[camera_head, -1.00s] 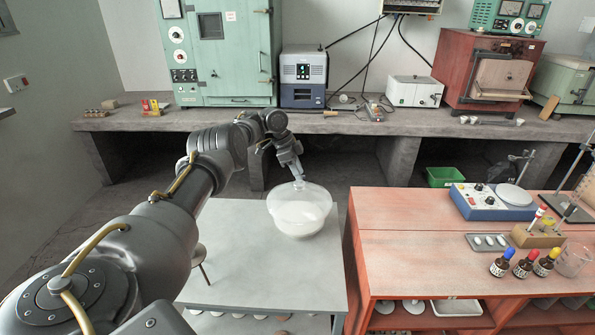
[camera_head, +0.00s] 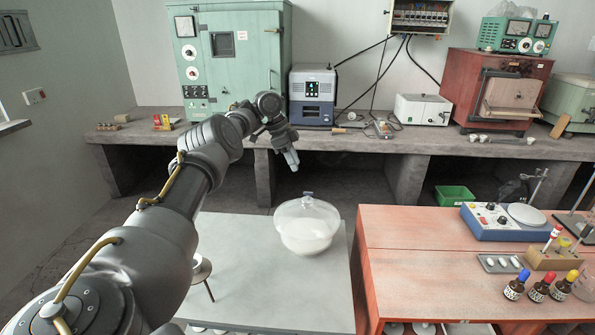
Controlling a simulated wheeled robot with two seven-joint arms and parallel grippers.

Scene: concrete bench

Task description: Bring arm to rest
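My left arm comes in from the lower left, and my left gripper (camera_head: 291,161) hangs in the air above and slightly left of a rounded translucent glass vessel (camera_head: 307,226) with a lid and a small knob (camera_head: 308,196). A visible gap separates the gripper from the knob. The fingers point down and overlap from this side, so I cannot tell their opening. No object shows in them. The vessel stands upright on the grey table (camera_head: 250,285), with something whitish inside. My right gripper is not in view.
A round-topped stand (camera_head: 200,268) is partly hidden by my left arm. The orange bench (camera_head: 420,250) on the right holds a blue instrument (camera_head: 490,221), a small tray (camera_head: 503,263) and dropper bottles (camera_head: 541,287). The concrete bench (camera_head: 345,142) with equipment runs behind.

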